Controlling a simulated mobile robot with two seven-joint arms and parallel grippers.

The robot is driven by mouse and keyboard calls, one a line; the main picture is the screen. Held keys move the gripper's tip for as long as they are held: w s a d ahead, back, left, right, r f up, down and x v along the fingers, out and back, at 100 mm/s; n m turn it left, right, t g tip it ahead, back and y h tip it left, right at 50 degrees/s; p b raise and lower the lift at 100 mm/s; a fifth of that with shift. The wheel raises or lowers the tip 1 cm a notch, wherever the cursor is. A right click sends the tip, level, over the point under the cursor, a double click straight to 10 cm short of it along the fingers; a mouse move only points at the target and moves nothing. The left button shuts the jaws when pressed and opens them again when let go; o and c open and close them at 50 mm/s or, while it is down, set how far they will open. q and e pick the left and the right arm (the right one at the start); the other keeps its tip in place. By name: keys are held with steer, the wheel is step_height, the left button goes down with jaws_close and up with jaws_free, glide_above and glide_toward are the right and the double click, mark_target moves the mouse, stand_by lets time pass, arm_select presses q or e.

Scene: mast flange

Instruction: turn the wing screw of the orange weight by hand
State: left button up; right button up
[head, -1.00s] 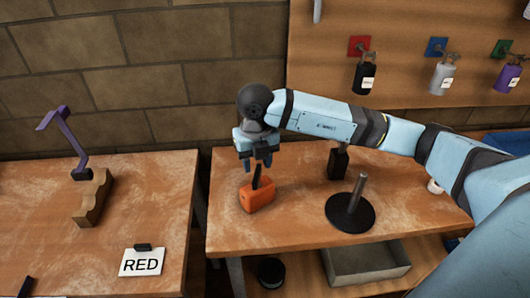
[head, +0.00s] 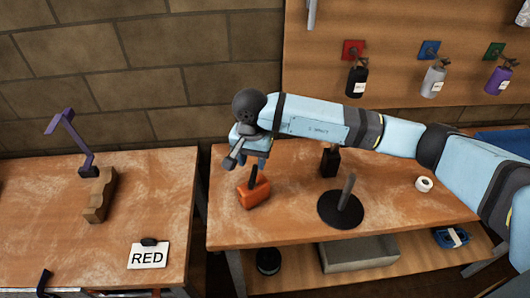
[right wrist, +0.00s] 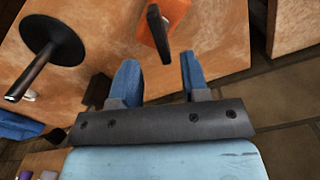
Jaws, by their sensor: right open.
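The orange weight (head: 256,196) sits on the right-hand table near its left edge. A dark upright piece (head: 253,176), apparently the wing screw, stands on it. My right gripper (head: 252,163) is just above this piece, turned and partly hiding its top. In the right wrist view the gripper (right wrist: 158,73) is open and empty, its two blue fingers apart. The dark piece (right wrist: 158,34) points from the orange weight (right wrist: 175,12) toward the gap between the fingers and appears short of the fingertips. I cannot tell whether anything touches. My left gripper is not in view.
A rod on a black disc (head: 340,211) and a black weight (head: 329,163) stand right of the orange weight. A white roll (head: 424,184) lies further right. A gap separates the left table (head: 60,225).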

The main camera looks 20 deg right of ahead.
mark_target(253, 173)
steer(key=shift+n, duration=0.4)
steer(key=shift+f, duration=0.25)
steer(key=shift+f+b, duration=1.05)
steer(key=shift+f, duration=2.15)
steer(key=shift+r, duration=0.1)
steer(key=c, duration=0.3)
jaws_close()
